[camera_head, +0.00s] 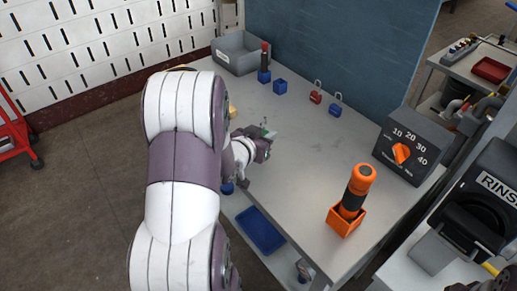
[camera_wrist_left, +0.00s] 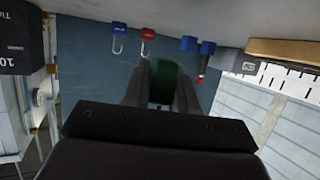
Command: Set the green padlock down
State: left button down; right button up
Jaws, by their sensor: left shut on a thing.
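The green padlock (camera_wrist_left: 162,82) is between the fingers of my left gripper (camera_wrist_left: 161,88) in the left wrist view. The gripper is shut on it. In the head view my left gripper (camera_head: 266,143) is over the grey table, with only a little green of the padlock (camera_head: 269,134) showing. The padlock's shackle is hidden, and I cannot tell whether the padlock touches the table. My right gripper is not in view.
A red padlock (camera_head: 316,97) and a blue padlock (camera_head: 336,110) stand near the back panel. Blue blocks (camera_head: 280,86) and a grey bin (camera_head: 241,52) are farther left. An orange holder (camera_head: 345,221) and dial box (camera_head: 413,145) stand right. The table's middle (camera_head: 300,150) is clear.

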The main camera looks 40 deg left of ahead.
pick_arm(q)
jog(key=shift+s+a+f, duration=0.25)
jog(key=shift+a+f, duration=0.15)
jog(key=shift+a, duration=0.15)
jog(key=shift+s+a+f, duration=0.2)
jog(key=shift+a+f, duration=0.2)
jog(key=shift+a, duration=0.15)
notch_tip(320, 180, down, 4)
jog(key=shift+s+r+b, duration=0.1)
jog(key=shift+s+b, duration=0.05)
jog(key=shift+b, duration=0.35)
jog(key=shift+f, duration=0.25)
jog(key=c, duration=0.9)
grip_release()
